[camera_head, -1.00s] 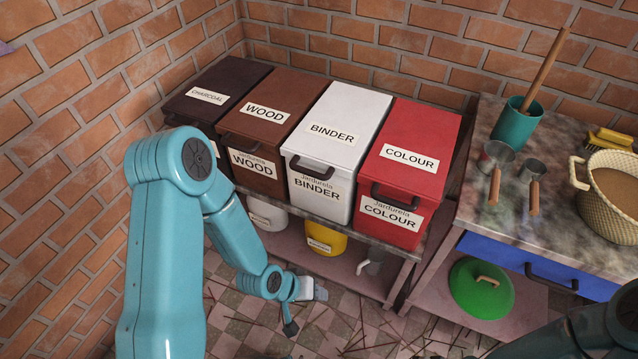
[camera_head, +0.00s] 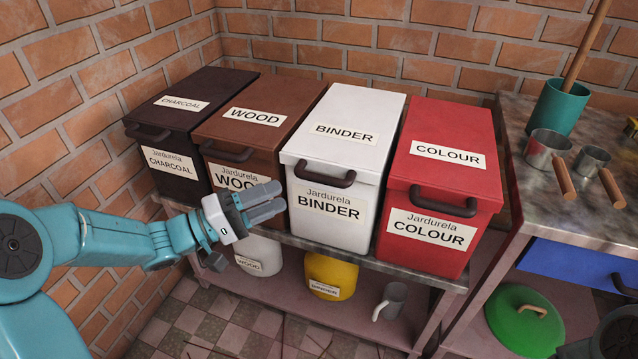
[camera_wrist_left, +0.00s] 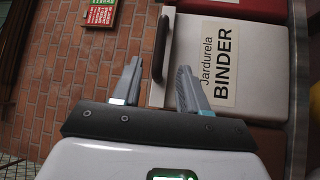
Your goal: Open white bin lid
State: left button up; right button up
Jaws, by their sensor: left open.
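The white BINDER bin (camera_head: 328,213) stands on a shelf between the brown WOOD bin and the red COLOUR bin. Its white lid (camera_head: 352,117) is closed, with a dark handle (camera_head: 324,176) at its front edge. My left gripper (camera_head: 268,202) is in front of the WOOD bin, just left of the white bin, pointing right. In the left wrist view its two fingers (camera_wrist_left: 157,85) are apart with nothing between them; the dark handle (camera_wrist_left: 162,48) shows ahead of and between the fingertips. The right gripper is not in view.
The CHARCOAL bin (camera_head: 180,132), WOOD bin (camera_head: 258,119) and COLOUR bin (camera_head: 436,195) stand closed in the same row. A worktop (camera_head: 548,202) with metal scoops is at the right. Below are a yellow container (camera_head: 331,272) and a green lid (camera_head: 522,320). A brick wall rises behind.

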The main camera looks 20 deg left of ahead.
aim_at(321, 176)
pick_arm(q)
jog(key=b+x, duration=0.1)
jog(key=x, duration=0.9)
jog(key=shift+w+d+b, duration=0.1)
jog(key=shift+d+b, duration=0.15)
jog(key=shift+b, duration=0.15)
grip_shut()
